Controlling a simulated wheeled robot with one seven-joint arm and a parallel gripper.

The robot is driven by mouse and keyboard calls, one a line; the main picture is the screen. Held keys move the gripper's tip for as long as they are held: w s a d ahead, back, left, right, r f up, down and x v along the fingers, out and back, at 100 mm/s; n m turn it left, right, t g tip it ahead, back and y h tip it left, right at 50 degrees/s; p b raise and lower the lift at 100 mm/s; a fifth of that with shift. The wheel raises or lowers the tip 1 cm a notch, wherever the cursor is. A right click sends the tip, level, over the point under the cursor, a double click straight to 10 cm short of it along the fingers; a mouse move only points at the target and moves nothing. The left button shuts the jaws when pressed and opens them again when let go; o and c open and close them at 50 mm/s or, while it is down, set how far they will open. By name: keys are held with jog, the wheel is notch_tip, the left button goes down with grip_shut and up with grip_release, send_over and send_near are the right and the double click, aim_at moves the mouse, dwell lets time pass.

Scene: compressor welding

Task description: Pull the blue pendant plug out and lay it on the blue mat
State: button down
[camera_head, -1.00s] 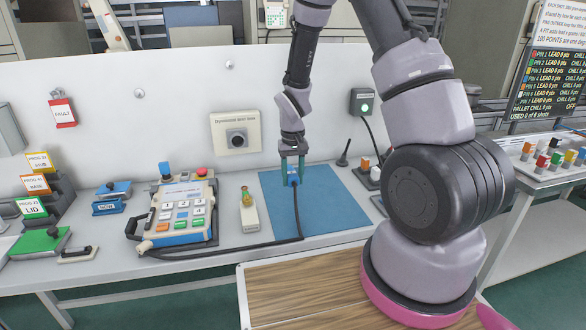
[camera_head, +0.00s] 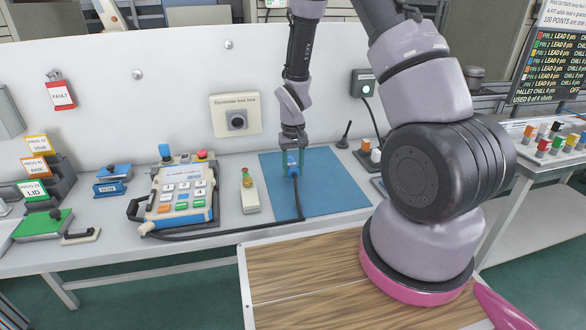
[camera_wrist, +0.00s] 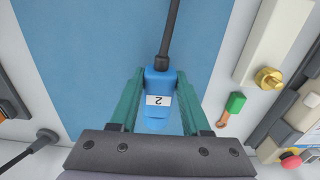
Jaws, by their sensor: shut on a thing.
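The blue pendant plug (camera_head: 293,170) is between the fingers of my gripper (camera_head: 293,163), over the left part of the blue mat (camera_head: 335,186). In the wrist view the plug (camera_wrist: 157,90) carries a white label with a 2, and both green fingers (camera_wrist: 155,100) close on its sides. Its black cable runs from the plug across the mat's front left to the teach pendant (camera_head: 182,195). The mat also fills the middle of the wrist view (camera_wrist: 100,50). I cannot tell whether the plug touches the mat. The wall socket (camera_head: 237,121) stands empty.
Most of the mat is clear.

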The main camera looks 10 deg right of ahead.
jog(key=shift+f, duration=1.4)
jog(key=shift+c, duration=1.4)
grip_release()
notch_tip(320, 180, up, 11)
jog(key=shift+f, duration=0.1)
